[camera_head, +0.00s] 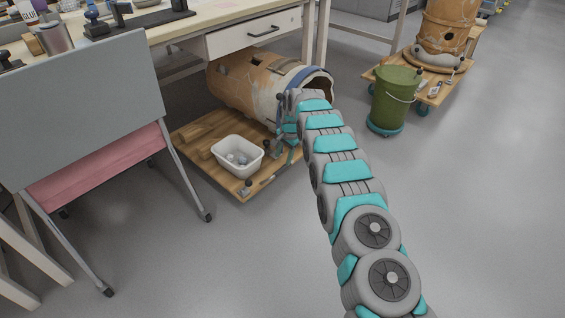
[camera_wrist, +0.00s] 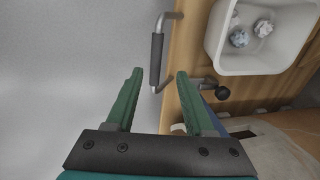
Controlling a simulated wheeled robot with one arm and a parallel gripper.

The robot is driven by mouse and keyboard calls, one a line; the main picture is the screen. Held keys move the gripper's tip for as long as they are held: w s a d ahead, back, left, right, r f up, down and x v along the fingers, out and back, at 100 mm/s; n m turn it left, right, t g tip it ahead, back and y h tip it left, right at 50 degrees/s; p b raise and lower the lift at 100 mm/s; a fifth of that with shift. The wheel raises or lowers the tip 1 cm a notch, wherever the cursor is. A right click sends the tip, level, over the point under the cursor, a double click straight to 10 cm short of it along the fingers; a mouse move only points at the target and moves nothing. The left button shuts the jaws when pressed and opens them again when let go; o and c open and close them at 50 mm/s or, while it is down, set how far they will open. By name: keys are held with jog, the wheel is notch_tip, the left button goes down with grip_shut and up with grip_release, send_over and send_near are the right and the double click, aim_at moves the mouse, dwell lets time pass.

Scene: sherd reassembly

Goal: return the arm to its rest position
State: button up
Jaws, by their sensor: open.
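My arm (camera_head: 345,185) reaches forward from the bottom right of the head view toward the low wooden board under the table. My gripper (camera_head: 280,150) is at its far end, over the board's right side, in front of the large patched jar. In the wrist view my gripper (camera_wrist: 159,75) has two green fingers spread apart with nothing held between them. A bar handle with a dark grip (camera_wrist: 157,60) lies just beyond the fingertips, at the board's edge. Whether a finger touches it I cannot tell.
The large orange and white jar (camera_head: 240,92) lies on its side on the board (camera_head: 205,165), close to my gripper. A white bin (camera_head: 224,162) with crumpled pieces sits there. A table drawer (camera_head: 255,32) overhangs. A chair (camera_head: 95,110) stands left, a green bucket (camera_head: 393,100) right. Floor right is clear.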

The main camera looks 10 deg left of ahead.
jog(key=shift+s+d+r, duration=0.15)
jog(key=shift+r, duration=0.75)
jog(key=s+d+r+n+p, duration=0.1)
jog(key=s+d+r, duration=0.4)
jog(key=s+r, duration=0.3)
jog(key=s+d+r+n+g+h+p, duration=0.1)
jog(key=s+d+r, duration=0.5)
jog(key=s+r, duration=0.25)
jog(key=s+d+r+n+p, duration=0.1)
jog(key=s+d+r, duration=0.4)
jog(key=s+r, duration=0.3)
jog(key=s+d+r+n, duration=0.1)
jog(key=s+d, duration=0.1)
jog(key=s, duration=1)
jog(key=s+d+r+n+g+p, duration=0.1)
jog(key=s+d, duration=0.2)
jog(key=s, duration=0.8)
jog(key=s+d+r+n+g, duration=0.1)
jog(key=s+d+n, duration=0.1)
jog(key=s, duration=1)
jog(key=shift+s+d+h+p, duration=0.35)
jog(key=shift+d+h, duration=0.05)
jog(key=shift+d, duration=0.1)
